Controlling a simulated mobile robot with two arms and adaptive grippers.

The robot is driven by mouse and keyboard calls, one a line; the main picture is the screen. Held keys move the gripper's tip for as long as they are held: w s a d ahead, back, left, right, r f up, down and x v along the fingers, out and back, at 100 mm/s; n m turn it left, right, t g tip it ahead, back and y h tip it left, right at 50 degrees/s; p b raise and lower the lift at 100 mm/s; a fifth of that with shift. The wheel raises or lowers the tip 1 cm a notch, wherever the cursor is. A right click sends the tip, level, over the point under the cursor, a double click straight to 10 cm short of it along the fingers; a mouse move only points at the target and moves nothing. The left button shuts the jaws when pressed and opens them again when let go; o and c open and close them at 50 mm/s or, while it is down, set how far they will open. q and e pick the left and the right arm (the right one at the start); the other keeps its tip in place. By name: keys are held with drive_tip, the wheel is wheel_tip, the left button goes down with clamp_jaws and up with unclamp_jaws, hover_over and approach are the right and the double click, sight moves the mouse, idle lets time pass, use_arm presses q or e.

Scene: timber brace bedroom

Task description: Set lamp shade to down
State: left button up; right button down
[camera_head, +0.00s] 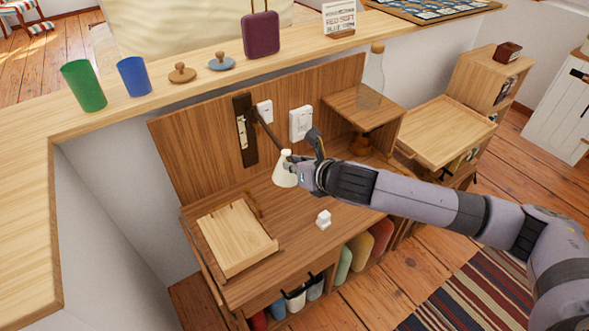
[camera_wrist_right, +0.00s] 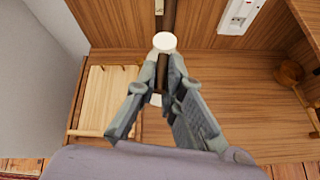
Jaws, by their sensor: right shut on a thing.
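The wall lamp has a dark bracket (camera_head: 245,130) on the wooden back panel and a dark arm reaching out to a small white conical shade (camera_head: 284,174). In the head view the shade's wide end faces down toward the desk. My right gripper (camera_head: 298,170) comes in from the right and is shut on the lamp shade. In the wrist view my right gripper (camera_wrist_right: 155,92) has its fingers on either side of a white part below a round white end (camera_wrist_right: 164,42). The fingers hide part of the shade. My left gripper is not in view.
The desk (camera_head: 290,210) below holds a wooden tray (camera_head: 235,240) and a small white object (camera_head: 323,219). A clear bottle (camera_head: 371,80) stands on a raised wooden stand at right. Cups and a purple case (camera_head: 261,35) line the ledge.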

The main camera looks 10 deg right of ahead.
drive_tip(key=shift+a+r+t, duration=0.1)
drive_tip(key=shift+t, duration=0.2)
drive_tip(key=shift+w, duration=0.1)
drive_tip(key=c, duration=1.7)
unclamp_jaws()
drive_tip(key=v, duration=1.2)
